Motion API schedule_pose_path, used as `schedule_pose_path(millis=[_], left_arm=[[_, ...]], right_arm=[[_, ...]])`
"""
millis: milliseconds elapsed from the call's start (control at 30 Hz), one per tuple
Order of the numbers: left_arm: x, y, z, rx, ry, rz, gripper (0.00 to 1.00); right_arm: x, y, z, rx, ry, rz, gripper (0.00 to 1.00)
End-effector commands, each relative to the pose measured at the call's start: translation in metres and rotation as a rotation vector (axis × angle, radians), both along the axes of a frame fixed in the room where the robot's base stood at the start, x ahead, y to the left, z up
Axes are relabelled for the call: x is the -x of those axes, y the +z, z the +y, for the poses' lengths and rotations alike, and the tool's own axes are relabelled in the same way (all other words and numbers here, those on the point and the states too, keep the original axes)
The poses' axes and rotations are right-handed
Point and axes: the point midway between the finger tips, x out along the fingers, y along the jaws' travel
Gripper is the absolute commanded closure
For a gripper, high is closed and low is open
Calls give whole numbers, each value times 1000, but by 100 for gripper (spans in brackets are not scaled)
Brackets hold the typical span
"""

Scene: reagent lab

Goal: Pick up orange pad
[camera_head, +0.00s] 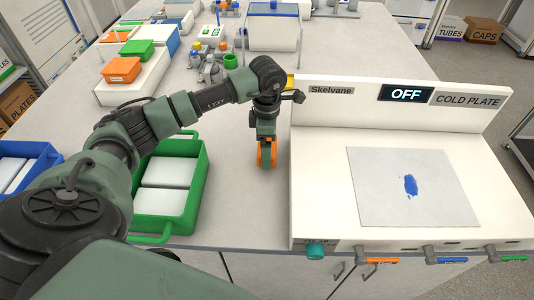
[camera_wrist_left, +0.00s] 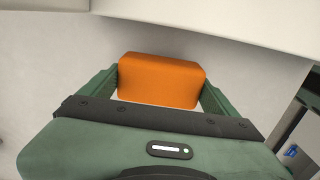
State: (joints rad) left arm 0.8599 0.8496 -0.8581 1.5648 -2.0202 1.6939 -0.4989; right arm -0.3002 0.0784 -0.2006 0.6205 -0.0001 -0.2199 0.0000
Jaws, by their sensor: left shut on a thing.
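The orange pad (camera_wrist_left: 160,80) is a small block with rounded edges, between the two fingers of my left gripper (camera_wrist_left: 158,98) in the left wrist view. The gripper is shut on it. In the head view, my left gripper (camera_head: 267,146) points down over the bench, left of the cold plate, and the orange pad (camera_head: 267,158) shows at its fingertips. I cannot tell clearly whether the pad touches the bench top or is a little above it. My right gripper is not in view.
The cold plate (camera_head: 320,140) stands at right, marked OFF, with a blue smear (camera_head: 410,186) on its grey surface. A green crate (camera_head: 199,190) with white blocks stands left of the gripper. A blue crate (camera_head: 40,150) is at far left. Bottles and boxes stand further back.

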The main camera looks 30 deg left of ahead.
Motion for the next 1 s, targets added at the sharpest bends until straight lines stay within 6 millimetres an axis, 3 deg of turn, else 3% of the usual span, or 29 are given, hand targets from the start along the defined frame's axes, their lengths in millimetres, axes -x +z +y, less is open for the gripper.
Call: schedule_pose_path(millis=[300, 533, 733, 1000], left_arm=[[-2, 91, 0, 0, -1, -9, 49], [-1, 148, 0, -1, 0, -5, 49], [-1, 166, 1, -1, 1, -3, 49], [0, 168, 0, 0, 1, 0, 49]], right_arm=[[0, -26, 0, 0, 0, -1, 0], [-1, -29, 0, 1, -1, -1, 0], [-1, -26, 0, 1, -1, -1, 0], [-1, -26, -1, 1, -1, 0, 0]])
